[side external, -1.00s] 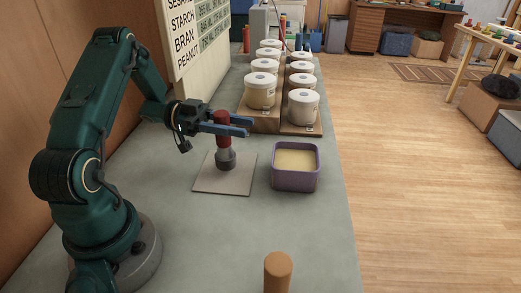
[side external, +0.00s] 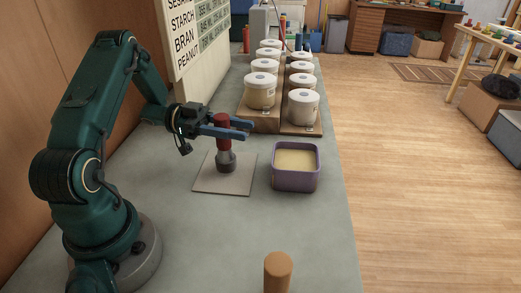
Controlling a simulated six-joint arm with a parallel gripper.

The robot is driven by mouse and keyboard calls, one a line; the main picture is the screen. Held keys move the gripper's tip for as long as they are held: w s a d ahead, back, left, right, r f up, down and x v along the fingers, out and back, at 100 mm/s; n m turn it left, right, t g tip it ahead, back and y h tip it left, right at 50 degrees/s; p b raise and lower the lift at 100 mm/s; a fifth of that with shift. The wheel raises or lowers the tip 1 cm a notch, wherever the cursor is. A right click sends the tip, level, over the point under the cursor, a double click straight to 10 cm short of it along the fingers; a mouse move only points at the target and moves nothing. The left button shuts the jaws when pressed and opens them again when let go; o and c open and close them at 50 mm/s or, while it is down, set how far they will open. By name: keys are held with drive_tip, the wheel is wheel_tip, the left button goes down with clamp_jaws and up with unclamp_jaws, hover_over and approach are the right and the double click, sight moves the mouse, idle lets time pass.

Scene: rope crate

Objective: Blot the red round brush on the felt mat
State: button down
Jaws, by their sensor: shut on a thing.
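The red round brush (side external: 223,142) is upright, with a red handle and a dark grey lower end. Its lower end is over the middle of the pale felt mat (side external: 208,183) and appears to touch it. My gripper (side external: 230,127) is shut on the upper part of the red handle, its blue fingers on either side.
A purple square tub (side external: 296,181) with pale yellow contents stands just right of the mat. Several white lidded jars (side external: 303,106) stand on wooden boards behind. A wooden cylinder (side external: 278,272) is at the front. The counter between is clear.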

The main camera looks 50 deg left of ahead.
drive_tip(key=shift+f, duration=0.5)
idle(0.8)
wheel_tip(320, 180, up, 7)
idle(0.9)
